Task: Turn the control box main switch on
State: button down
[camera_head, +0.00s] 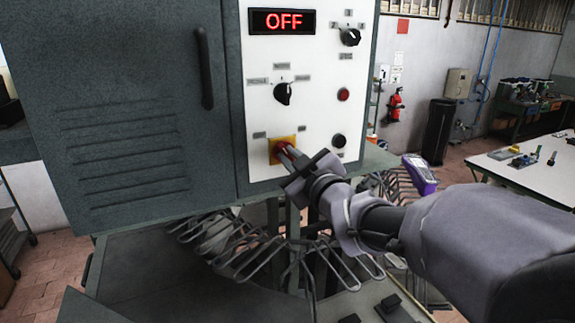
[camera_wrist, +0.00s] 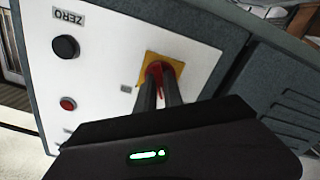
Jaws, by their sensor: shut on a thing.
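The control box has a white panel (camera_head: 320,90) with a display (camera_head: 283,21) that reads OFF in red. The main switch (camera_head: 276,146) is a red knob on a yellow plate at the panel's lower left. In the wrist view the yellow plate (camera_wrist: 151,62) and red knob (camera_wrist: 154,69) show upside down at the fingertips. My gripper (camera_head: 286,149) reaches in from the right and is shut on the red knob. The fingers (camera_wrist: 160,82) hide part of the knob, so its exact angle is hard to tell.
Other black knobs (camera_head: 350,37) and (camera_head: 283,93), a red button (camera_head: 343,94) and a black button (camera_head: 338,140) sit on the same panel. A grey door with a handle (camera_head: 204,68) is to the left. Wire hooks (camera_head: 240,245) hang below the box.

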jog(key=m+b, duration=0.2)
jog(key=m, duration=0.1)
jog(key=shift+m, duration=0.3)
jog(key=m, duration=0.3)
jog(key=shift+m, duration=0.3)
jog(key=m, duration=0.4)
jog(key=shift+r+m, duration=0.1)
jog(key=shift+m, duration=1.9)
jog(key=c, duration=1.6)
grip_release()
jog(key=shift+o, duration=0.7)
jog(key=shift+w+a, duration=0.1)
jog(key=shift+w, duration=0.05)
